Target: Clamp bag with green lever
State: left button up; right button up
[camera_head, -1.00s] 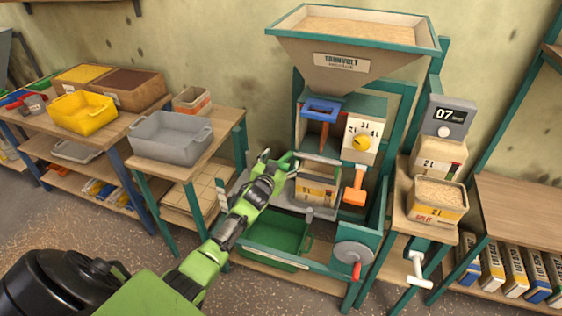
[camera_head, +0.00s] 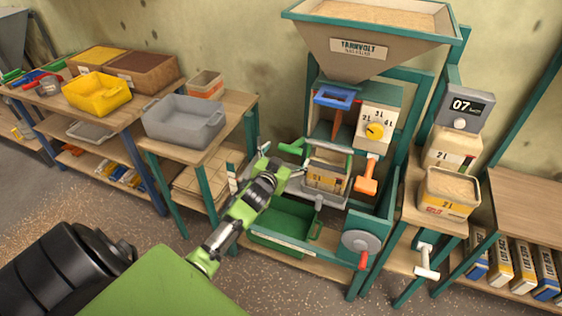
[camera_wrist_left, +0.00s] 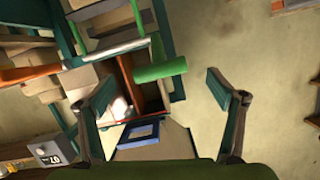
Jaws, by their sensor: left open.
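The green lever (camera_head: 291,147) sticks out at the left of the filling machine, level with the top of the bag. It also shows in the left wrist view (camera_wrist_left: 160,70), lying between my fingers but farther off. The bag (camera_head: 325,178), pale with a printed label, stands under the spout inside the machine; its left side is partly hidden by my gripper. My left gripper (camera_head: 281,168) is open and empty, just in front of and below the lever; in the left wrist view its fingers (camera_wrist_left: 158,86) are spread wide. My right gripper is out of view.
An orange handle (camera_head: 366,176) hangs right of the bag. A green bin (camera_head: 284,222) sits below, and a grey wheel with a red knob (camera_head: 361,242) is at lower right. A grey tub (camera_head: 183,122) stands on the left table. A filled bag (camera_head: 447,193) stands at right.

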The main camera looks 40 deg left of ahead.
pick_arm(q)
jog(key=shift+v, duration=2.6)
jog(key=s+d+f+m+g+h+b, duration=0.1)
jog(key=s+d+f+g, duration=0.3)
jog(key=f, duration=0.8)
jog(key=s+d+f+h+b, duration=0.1)
jog(key=s+f, duration=0.6)
jog(key=f, duration=0.4)
jog(key=s+d+f+m+g+h+b, duration=0.1)
jog(key=s+d+f+g, duration=0.3)
jog(key=f, duration=0.8)
jog(key=s+d+f+g, duration=0.1)
jog(key=s+f, duration=0.5)
jog(key=s, duration=0.6)
jog(key=s+d+f+m+g+b, duration=0.1)
jog(key=s+d+f+g, duration=0.1)
jog(key=s+d+f, duration=0.2)
jog(key=s+d+f+g+h+b, duration=0.1)
jog(key=s+f, duration=0.9)
jog(key=s, duration=1)
jog(key=shift+s+d+g, duration=0.35)
jog(key=shift+d+g, duration=0.35)
jog(key=shift+d, duration=0.25)
